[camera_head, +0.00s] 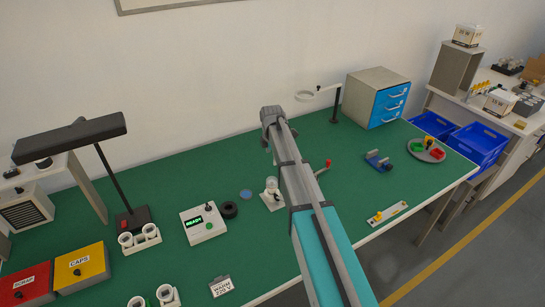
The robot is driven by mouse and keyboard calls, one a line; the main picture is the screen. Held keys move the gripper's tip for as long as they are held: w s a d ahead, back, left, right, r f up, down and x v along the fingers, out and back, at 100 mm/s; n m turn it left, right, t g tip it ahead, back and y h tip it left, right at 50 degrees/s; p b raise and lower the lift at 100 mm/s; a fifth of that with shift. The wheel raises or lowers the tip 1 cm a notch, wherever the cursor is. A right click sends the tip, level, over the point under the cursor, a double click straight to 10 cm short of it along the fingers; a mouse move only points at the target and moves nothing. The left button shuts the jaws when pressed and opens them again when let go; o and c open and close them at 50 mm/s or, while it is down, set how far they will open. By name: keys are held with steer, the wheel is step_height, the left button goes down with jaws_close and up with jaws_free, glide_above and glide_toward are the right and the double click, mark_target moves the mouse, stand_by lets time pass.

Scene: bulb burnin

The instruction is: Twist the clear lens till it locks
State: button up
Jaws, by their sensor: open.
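A small clear domed piece (271,184), which looks like the clear lens, stands on a pale base (273,202) near the middle of the green bench, just left of my arm. Whether it is seated or locked cannot be told at this size. My arm reaches up across the bench from the bottom right. My gripper (267,124) is at its far end, beyond the clear piece in the picture and apart from it. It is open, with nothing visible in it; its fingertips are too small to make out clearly.
A tester box (204,223) reading READY, a black ring (229,209) and a blue disc (246,194) lie to the left. A red-knobbed lever (327,163) shows right of my arm.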

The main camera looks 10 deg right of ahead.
mark_target(272, 179)
steer(key=shift+f+b, duration=6.5)
steer(key=shift+f, duration=0.15)
steer(key=c, duration=1)
steer(key=shift+m, duration=1.5)
